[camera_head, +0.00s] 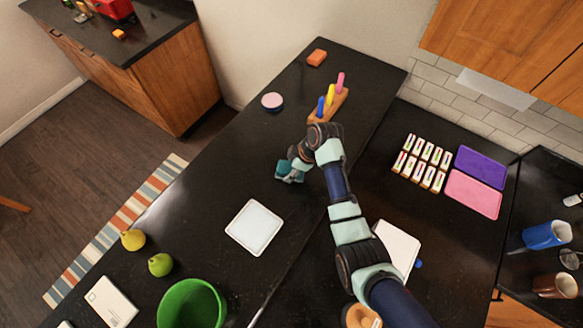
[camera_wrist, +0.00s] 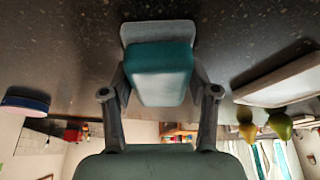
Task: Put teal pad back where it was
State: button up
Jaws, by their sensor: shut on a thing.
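The teal pad (camera_head: 281,169) is at my gripper (camera_head: 291,173) over the dark counter, left of my arm in the head view. In the wrist view, the teal pad (camera_wrist: 160,75) sits between the two fingers of my gripper (camera_wrist: 160,88), one on each side. The pad has a grey layer on the side away from the palm, close to the counter surface. I cannot tell whether it touches the counter. My gripper is shut on the pad. Part of the pad is hidden by the fingers in the head view.
A round pink-and-blue disc stack (camera_head: 272,101), an orange block (camera_head: 316,57) and a wooden peg holder (camera_head: 328,105) lie farther back. A white square tray (camera_head: 255,227), two pears (camera_head: 133,240) and a green bin (camera_head: 192,303) are nearer. Counter around the pad is clear.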

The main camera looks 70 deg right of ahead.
jog(key=o, duration=1.2)
jog(key=v, duration=1.2)
jog(key=shift+r, duration=0.1)
jog(key=w+a+r+t+h, duration=0.2)
jog(key=w+a, duration=0.9)
jog(key=a, duration=0.1)
jog(key=w+a+r+m+t, duration=0.1)
jog(key=w+a+r+t, duration=0.15)
jog(key=a, duration=0.65)
jog(key=w+a+r+t, duration=0.15)
jog(key=a+r, duration=0.25)
jog(key=a, duration=0.4)
jog(key=s+a+r+m+t+y+p, duration=0.1)
jog(key=a+r+p, duration=0.4)
jog(key=a+r, duration=0.6)
jog(key=shift+s+a+r+t, duration=0.3)
jog(key=shift+s+t, duration=0.1)
jog(key=shift+t, duration=0.3)
